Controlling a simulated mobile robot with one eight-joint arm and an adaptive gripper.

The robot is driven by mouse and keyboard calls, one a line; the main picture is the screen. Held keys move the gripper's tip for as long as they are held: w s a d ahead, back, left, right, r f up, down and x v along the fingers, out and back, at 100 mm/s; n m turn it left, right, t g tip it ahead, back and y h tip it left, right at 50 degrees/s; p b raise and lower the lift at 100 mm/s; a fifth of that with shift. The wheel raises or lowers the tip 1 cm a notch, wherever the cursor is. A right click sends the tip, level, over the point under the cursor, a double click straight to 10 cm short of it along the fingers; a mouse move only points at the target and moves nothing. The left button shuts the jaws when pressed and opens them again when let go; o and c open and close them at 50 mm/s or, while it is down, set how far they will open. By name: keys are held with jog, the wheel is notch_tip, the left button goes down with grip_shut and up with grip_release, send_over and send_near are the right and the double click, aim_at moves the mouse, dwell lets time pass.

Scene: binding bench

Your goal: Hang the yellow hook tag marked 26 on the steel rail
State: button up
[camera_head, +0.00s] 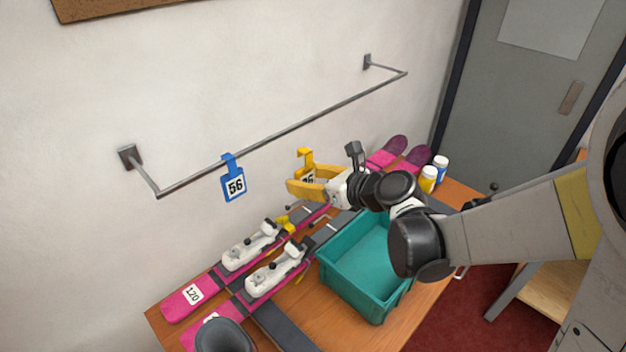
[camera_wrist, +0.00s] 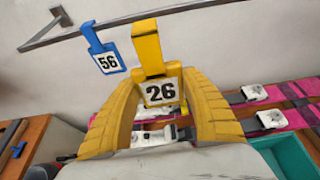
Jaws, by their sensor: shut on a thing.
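The yellow hook tag marked 26 (camera_wrist: 160,92) is upright between the fingers of my gripper (camera_wrist: 158,112) in the wrist view, its hook at the top. In the head view the tag (camera_head: 305,158) shows above my yellow gripper fingers (camera_head: 300,186), which partly cover its number. My gripper is shut on the tag. The steel rail (camera_head: 290,130) runs along the wall on two brackets. In the head view the tag appears just below the rail line; the rail (camera_wrist: 190,8) also crosses the top of the wrist view. I see no contact between hook and rail.
A blue tag marked 56 (camera_head: 234,180) hangs on the rail left of my gripper. Below are pink skis (camera_head: 190,296) with bindings on the wooden bench (camera_head: 171,327), a teal crate (camera_head: 350,290), and white-capped bottles (camera_head: 428,178). The rail right of the blue tag is clear.

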jog(key=w+r+x, duration=0.1)
jog(key=r+x, duration=0.1)
jog(key=x, duration=1)
jog(key=shift+a+r, duration=0.35)
jog(key=shift+a, duration=0.1)
dwell(0.6)
dwell(0.3)
jog(key=o, duration=1.1)
jog(key=shift+c, duration=0.2)
